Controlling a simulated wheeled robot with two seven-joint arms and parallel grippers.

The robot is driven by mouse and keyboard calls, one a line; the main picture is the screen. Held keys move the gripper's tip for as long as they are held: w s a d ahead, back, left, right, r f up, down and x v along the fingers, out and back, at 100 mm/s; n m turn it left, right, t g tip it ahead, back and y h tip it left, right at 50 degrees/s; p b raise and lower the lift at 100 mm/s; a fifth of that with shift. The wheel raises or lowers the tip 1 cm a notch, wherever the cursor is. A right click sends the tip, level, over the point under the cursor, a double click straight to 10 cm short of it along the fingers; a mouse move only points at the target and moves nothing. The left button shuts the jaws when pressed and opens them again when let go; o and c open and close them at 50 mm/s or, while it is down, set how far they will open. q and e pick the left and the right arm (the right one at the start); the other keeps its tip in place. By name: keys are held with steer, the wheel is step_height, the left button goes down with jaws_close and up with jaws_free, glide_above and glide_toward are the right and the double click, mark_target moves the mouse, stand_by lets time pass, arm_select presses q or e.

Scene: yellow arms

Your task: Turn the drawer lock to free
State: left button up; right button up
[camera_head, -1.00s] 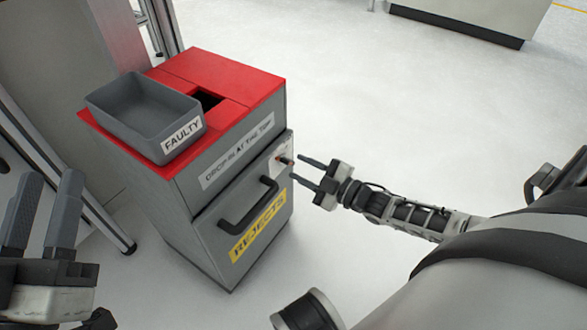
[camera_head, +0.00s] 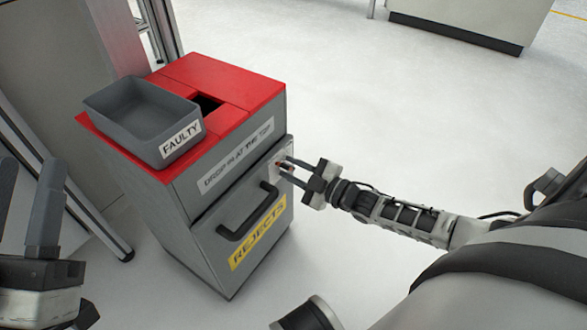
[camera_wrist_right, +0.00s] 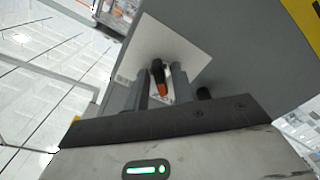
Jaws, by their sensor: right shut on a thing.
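The drawer lock is a small dark knob with an orange-red tip, seen in the right wrist view (camera_wrist_right: 158,78) on a white plate (camera_wrist_right: 205,58). In the head view, the fingers partly cover the lock at the upper right corner of the grey drawer front (camera_head: 211,269). My right gripper (camera_head: 286,168) reaches it from the right and is shut on the knob, one finger on each side. The lock's exact turn is hard to read. My left gripper (camera_head: 27,190) is open and empty at the left edge, away from the cabinet.
The drawer has a black handle (camera_head: 247,218) left of the lock and a yellow REJECTS label (camera_head: 258,232). A grey FAULTY bin (camera_head: 120,117) sits on the red cabinet top (camera_head: 245,80), beside a dark opening. Metal posts stand at left.

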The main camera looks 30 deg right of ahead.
steer(key=shift+m+p, duration=0.35)
steer(key=shift+m, duration=0.75)
steer(key=m, duration=0.2)
steer(key=shift+m+p, duration=0.3)
steer(key=shift+p, duration=0.1)
steer(key=m, duration=0.4)
steer(key=shift+m+p, duration=0.3)
steer(key=shift+p, duration=0.05)
steer(key=m, duration=0.4)
arm_select(q)
steer(key=shift+d+f+n+g+y, duration=0.1)
steer(key=shift+f+n+g+y, duration=0.4)
steer(key=shift+f+n+y, duration=0.5)
steer(key=shift+f+n+g+y, duration=0.55)
steer(key=shift+f+n, duration=0.65)
steer(key=shift+f, duration=0.25)
arm_select(e)
steer(key=shift+a+m, duration=0.1)
steer(key=shift+m, duration=2.1)
